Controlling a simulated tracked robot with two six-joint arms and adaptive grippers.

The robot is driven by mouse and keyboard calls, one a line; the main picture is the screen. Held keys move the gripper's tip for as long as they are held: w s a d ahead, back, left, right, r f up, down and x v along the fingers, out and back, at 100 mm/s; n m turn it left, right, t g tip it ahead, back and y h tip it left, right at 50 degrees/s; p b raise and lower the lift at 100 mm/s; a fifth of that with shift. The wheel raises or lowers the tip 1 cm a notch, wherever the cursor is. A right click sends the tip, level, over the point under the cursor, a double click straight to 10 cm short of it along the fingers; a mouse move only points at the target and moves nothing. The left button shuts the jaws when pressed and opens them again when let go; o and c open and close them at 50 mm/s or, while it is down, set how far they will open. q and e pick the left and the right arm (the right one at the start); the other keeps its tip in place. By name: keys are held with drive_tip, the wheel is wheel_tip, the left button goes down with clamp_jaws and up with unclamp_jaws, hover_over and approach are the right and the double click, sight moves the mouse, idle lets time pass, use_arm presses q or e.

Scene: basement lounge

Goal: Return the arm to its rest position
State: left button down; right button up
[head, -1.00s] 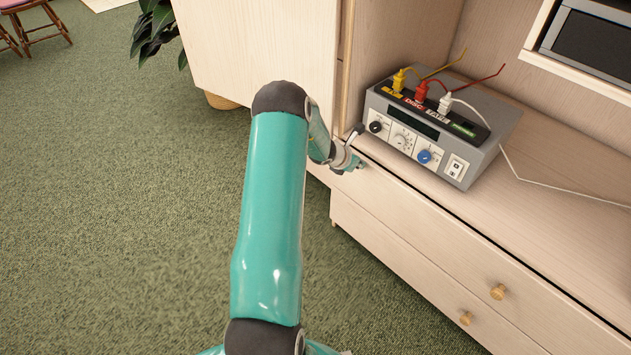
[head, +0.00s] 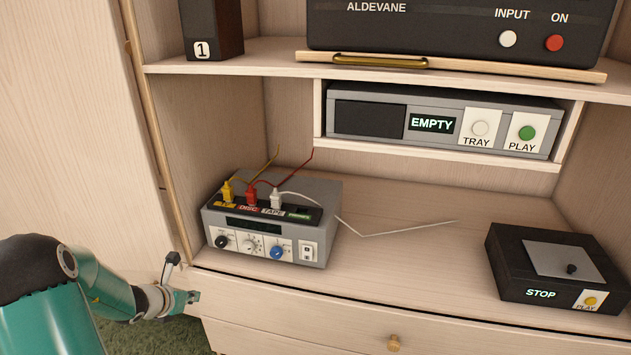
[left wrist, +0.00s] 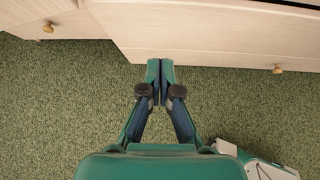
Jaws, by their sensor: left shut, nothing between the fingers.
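My left arm (head: 105,290) comes in from the left in the head view, teal with dark joints. My left gripper (head: 192,297) is at the left front corner of the wooden cabinet, beside the drawer front and below the shelf edge. In the left wrist view its two fingers (left wrist: 160,72) are together with nothing between them, above the green carpet (left wrist: 70,110) and close to the cabinet base (left wrist: 215,35). My right gripper is not seen.
A grey switch box (head: 272,220) with yellow, red and white plugs stands on the shelf near my left gripper. A black tape unit (head: 510,270) reading STOP stands at right. A grey disc player (head: 385,122) reading EMPTY sits above. A drawer knob (head: 394,343) sticks out in front.

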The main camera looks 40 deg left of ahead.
use_arm(q)
drive_tip(key=w+d+f+m+h, duration=0.25)
drive_tip(key=w+d, duration=0.25)
drive_tip(key=d, duration=0.4)
drive_tip(key=w+d+f+m+h, duration=0.25)
drive_tip(key=w+d, duration=0.35)
drive_tip(key=d, duration=0.3)
drive_tip(key=s+d+f+m+g+h, duration=0.1)
drive_tip(key=d+f+m+h, duration=0.1)
drive_tip(key=d, duration=0.4)
drive_tip(key=s+d+f+m+g+h, duration=0.1)
drive_tip(key=d+f+m+g, duration=0.15)
drive_tip(key=d, duration=0.35)
drive_tip(key=s+d+f+m+g, duration=0.3)
drive_tip(key=s+d+f+m, duration=0.2)
drive_tip(key=s+d+m, duration=0.5)
drive_tip(key=s+d+f+m+g, duration=0.35)
drive_tip(key=s+d+m, duration=0.3)
drive_tip(key=m, duration=0.45)
wheel_tip(320, 180, up, 21)
drive_tip(key=w+d+m+t+p, duration=0.1)
drive_tip(key=m+p, duration=0.7)
drive_tip(key=p, duration=1.3)
drive_tip(key=shift+w+d+t+y+p, duration=0.35)
drive_tip(key=shift+w+t, duration=0.25)
drive_tip(key=shift+w, duration=0.25)
